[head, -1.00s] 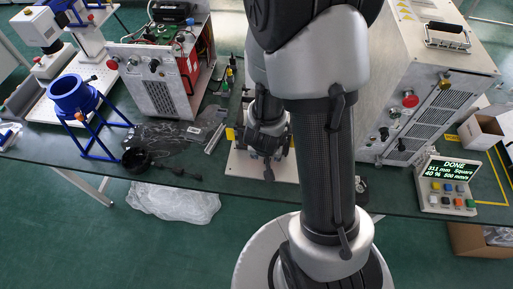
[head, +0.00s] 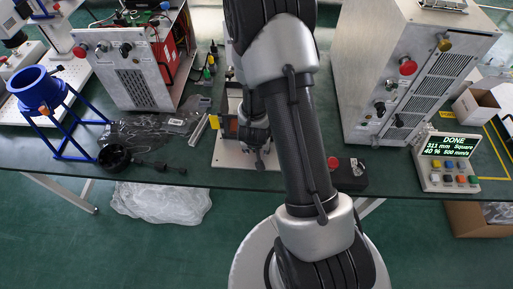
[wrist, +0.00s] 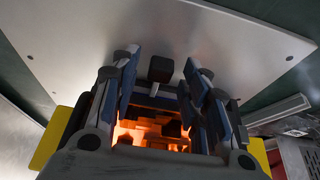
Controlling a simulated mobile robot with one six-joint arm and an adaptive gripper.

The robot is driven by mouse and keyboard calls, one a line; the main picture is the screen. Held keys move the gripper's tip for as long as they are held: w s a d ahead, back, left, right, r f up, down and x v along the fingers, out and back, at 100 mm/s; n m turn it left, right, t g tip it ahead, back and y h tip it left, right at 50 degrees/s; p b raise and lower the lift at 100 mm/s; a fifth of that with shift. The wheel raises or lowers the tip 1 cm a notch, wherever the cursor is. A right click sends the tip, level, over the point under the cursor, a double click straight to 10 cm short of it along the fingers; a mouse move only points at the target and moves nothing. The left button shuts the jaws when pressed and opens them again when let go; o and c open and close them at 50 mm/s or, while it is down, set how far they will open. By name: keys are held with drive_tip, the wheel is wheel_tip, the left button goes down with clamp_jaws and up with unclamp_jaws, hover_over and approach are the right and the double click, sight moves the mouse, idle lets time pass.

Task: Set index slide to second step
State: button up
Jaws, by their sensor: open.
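In the wrist view my gripper (wrist: 165,95) has its two blue-padded fingers spread apart. A small dark block or knob (wrist: 160,68) shows in the gap between the fingertips, in front of the white base plate (wrist: 230,55); I cannot tell whether a finger touches it. An orange-lit stepped part (wrist: 150,132) shows between the fingers. In the head view my gripper (head: 257,150) is low over the white base plate (head: 228,158). My arm hides most of the fixture there, and the slide's step cannot be read.
A control box with a "DONE" display (head: 447,162) stands at right. A large metal cabinet (head: 405,80) stands right of my arm. A blue funnel stand (head: 40,92) and an open instrument box (head: 135,75) are at left. A dark box with a red button (head: 345,172) sits at the bench's front edge.

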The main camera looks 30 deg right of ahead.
clamp_jaws()
idle(0.6)
